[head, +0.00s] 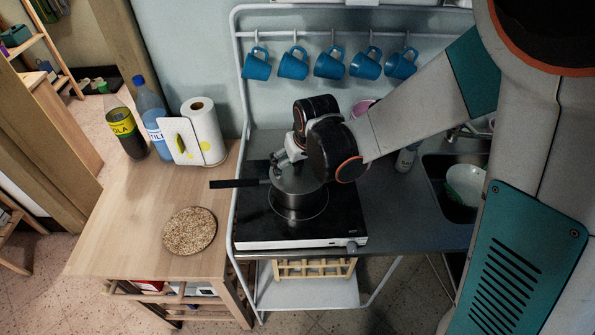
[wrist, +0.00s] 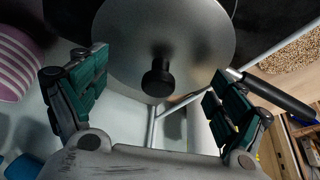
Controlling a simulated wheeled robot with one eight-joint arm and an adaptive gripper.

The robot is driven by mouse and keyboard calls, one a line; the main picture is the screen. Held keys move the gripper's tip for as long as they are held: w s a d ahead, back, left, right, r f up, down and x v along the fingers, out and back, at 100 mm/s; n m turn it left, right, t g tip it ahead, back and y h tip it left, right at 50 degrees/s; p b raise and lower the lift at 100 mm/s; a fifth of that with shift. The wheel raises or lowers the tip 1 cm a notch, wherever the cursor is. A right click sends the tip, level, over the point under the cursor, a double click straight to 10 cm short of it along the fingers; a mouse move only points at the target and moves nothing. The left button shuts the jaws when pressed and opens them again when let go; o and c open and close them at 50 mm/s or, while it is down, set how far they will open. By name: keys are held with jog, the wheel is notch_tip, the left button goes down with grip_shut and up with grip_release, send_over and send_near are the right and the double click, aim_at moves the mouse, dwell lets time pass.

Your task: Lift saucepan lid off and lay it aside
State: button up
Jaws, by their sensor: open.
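The saucepan (head: 300,203) stands on the black hob, its dark handle (head: 238,183) pointing left. A grey metal lid (wrist: 165,35) with a black knob (wrist: 158,80) lies on it; in the head view the lid is partly hidden by my gripper (head: 284,166). In the wrist view my gripper (wrist: 158,88) is open, one green-padded finger on each side of the knob in the picture. The fingers do not touch the knob, and their exact height above the lid is hard to tell. The pan handle (wrist: 278,97) shows beyond the right finger.
A round cork mat (head: 190,230) lies on the wooden table (head: 120,215), with clear wood around it. Two bottles (head: 152,118) and a paper roll (head: 203,130) stand behind. Blue mugs (head: 293,64) hang above the hob (head: 300,242). A sink (head: 440,180) is at right.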

jog(key=shift+w, duration=0.1)
jog(key=c, duration=0.9)
jog(key=shift+s, duration=0.2)
jog(key=c, duration=0.6)
jog(key=shift+s+d, duration=0.1)
jog(key=c, duration=0.4)
jog(key=shift+c, duration=0.2)
